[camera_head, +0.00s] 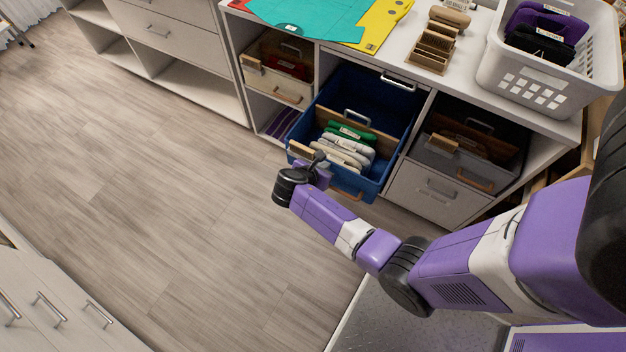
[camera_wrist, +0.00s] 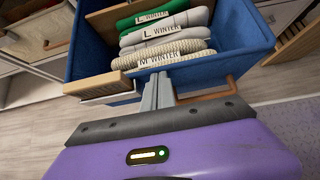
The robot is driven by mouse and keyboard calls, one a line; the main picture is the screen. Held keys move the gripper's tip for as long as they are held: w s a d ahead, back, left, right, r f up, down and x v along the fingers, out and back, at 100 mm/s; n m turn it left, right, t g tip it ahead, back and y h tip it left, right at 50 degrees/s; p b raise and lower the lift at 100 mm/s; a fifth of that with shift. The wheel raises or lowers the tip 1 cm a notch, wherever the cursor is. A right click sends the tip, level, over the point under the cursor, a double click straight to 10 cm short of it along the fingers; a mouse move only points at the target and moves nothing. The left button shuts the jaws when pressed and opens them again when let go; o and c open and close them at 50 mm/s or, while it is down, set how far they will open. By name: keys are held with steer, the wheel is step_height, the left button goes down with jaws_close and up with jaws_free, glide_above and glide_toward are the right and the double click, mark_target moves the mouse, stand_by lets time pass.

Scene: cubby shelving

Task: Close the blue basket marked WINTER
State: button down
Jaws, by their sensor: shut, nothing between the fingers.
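The blue basket (camera_head: 388,108) is pulled out of its cubby in the shelving, and its front part juts over the floor. Folded knits labelled WINTER (camera_wrist: 166,38), green and cream, lie inside it. In the wrist view the basket's blue wall (camera_wrist: 240,30) rises around them. A wooden label plate (camera_wrist: 97,84) and a brown handle (camera_wrist: 212,95) are on its front. My gripper (camera_wrist: 158,92) is shut and empty, its fingertips right at the basket's front between plate and handle. I cannot tell whether they touch it. In the head view my wrist hides part of the front.
A beige bin (camera_head: 278,68) sits in the cubby to the left, and a grey bin (camera_head: 465,150) to the right. A white basket (camera_head: 520,75) and a wooden rack (camera_head: 433,47) stand on top. The wooden floor (camera_head: 170,190) is clear.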

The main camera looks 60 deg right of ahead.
mark_target(356, 114)
steer(key=d+b, duration=0.1)
steer(key=d, duration=0.7)
steer(key=d+b, duration=0.1)
steer(key=d, duration=0.7)
steer(key=d+b, duration=0.2)
steer(key=d, duration=0.6)
steer(key=shift+w+d+f, duration=0.15)
steer(key=shift+w+d, duration=0.25)
steer(key=shift+d+r, duration=0.2)
steer(key=shift+d, duration=0.65)
steer(key=shift+d, duration=0.1)
steer(key=shift+r, duration=0.1)
steer(key=a+p, duration=0.1)
steer(key=a, duration=0.3)
steer(key=shift+a+p, duration=0.25)
steer(key=shift+p, duration=0.15)
steer(key=p+v, duration=0.2)
steer(key=v, duration=0.8)
steer(key=shift+a+f+p, duration=0.2)
steer(key=shift+p, duration=0.15)
